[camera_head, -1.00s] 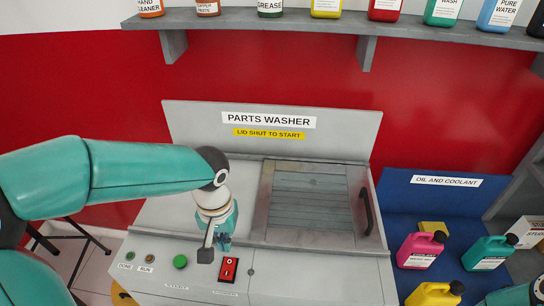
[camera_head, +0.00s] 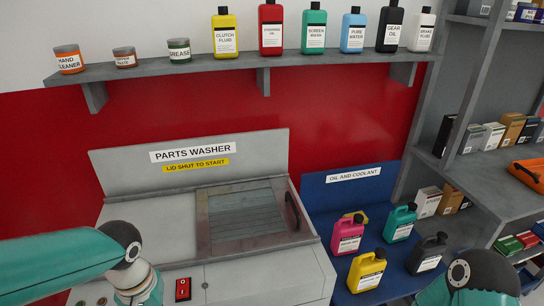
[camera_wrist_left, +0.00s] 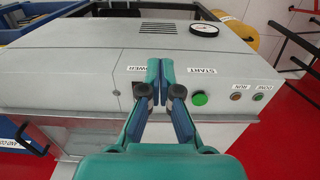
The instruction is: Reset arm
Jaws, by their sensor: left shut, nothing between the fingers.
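My left arm enters from the left in the head view, with its wrist low over the parts washer (camera_head: 262,279); the fingers are out of that view. The left wrist view shows my left gripper (camera_wrist_left: 160,68) shut and empty in front of the washer's front panel. A green start button (camera_wrist_left: 200,98) sits just to the right of the fingers there. The washer's red power switch (camera_head: 183,289) shows in the head view. My right arm shows at the lower right of the head view, but its gripper is out of view.
The washer lid (camera_head: 240,221) is shut. Right of it, jugs stand on the blue oil and coolant station (camera_head: 318,190), including a pink jug (camera_head: 347,236) and a yellow jug (camera_head: 366,272). A wall shelf (camera_head: 170,70) holds bottles and tins. Grey shelving (camera_head: 470,180) stands at the right.

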